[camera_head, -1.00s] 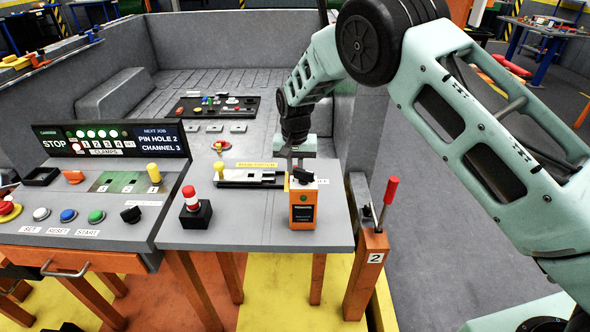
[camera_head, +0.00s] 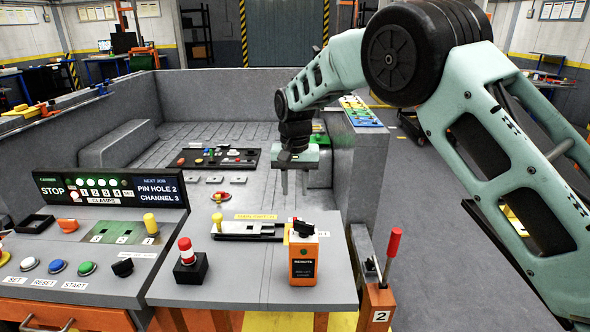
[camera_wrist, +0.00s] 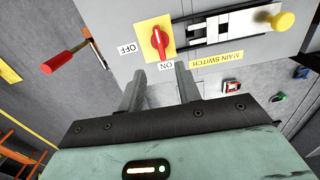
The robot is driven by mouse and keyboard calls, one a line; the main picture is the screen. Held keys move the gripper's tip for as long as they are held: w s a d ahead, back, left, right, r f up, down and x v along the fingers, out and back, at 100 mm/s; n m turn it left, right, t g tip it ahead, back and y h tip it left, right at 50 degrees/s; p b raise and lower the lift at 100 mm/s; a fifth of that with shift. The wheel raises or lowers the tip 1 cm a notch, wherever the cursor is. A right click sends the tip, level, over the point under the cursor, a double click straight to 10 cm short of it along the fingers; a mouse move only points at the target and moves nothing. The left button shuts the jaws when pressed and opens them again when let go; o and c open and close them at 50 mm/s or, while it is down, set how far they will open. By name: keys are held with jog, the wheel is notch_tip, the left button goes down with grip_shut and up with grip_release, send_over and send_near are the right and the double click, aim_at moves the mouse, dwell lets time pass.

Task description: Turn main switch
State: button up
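In the wrist view, the main switch is a red knob (camera_wrist: 158,41) on a yellow plate (camera_wrist: 148,29), with ON and OFF labels beside it. The knob lies roughly upright in that picture, its lower end near the ON label. My gripper (camera_wrist: 160,69) is open and empty, its two fingers apart below the plate in that view and not touching the knob. In the head view, my gripper (camera_head: 295,190) hangs beyond the table, fingers pointing down. There the knob is hidden behind the orange remote box (camera_head: 303,262); its yellow MAIN SWITCH label (camera_head: 256,217) shows.
A yellow-knobbed slide (camera_head: 217,222) sits beside the switch. A red-topped post (camera_head: 187,255) stands on the table (camera_head: 235,285). A red-handled lever (camera_head: 392,250) stands at the right. A button console (camera_head: 95,255) is on the left.

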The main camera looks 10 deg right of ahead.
notch_tip(320, 180, up, 6)
jog(key=shift+f, duration=0.1)
dwell(0.4)
jog(key=s+a+r+n+y, duration=0.1)
jog(key=s+a+n, duration=0.15)
jog(key=s, duration=0.95)
jog(key=s+a+r+n+y, duration=0.1)
jog(key=s+n, duration=0.2)
jog(key=s, duration=0.8)
jog(key=s+d+f+n, duration=0.2)
jog(key=s+d, duration=0.1)
jog(key=s, duration=0.6)
jog(key=s+d+f+n+h, duration=0.1)
jog(key=s+d+f+n, duration=0.1)
jog(key=s, duration=0.7)
jog(key=shift+s+d, duration=0.15)
jog(key=shift+d, duration=0.35)
jog(key=shift+n, duration=0.25)
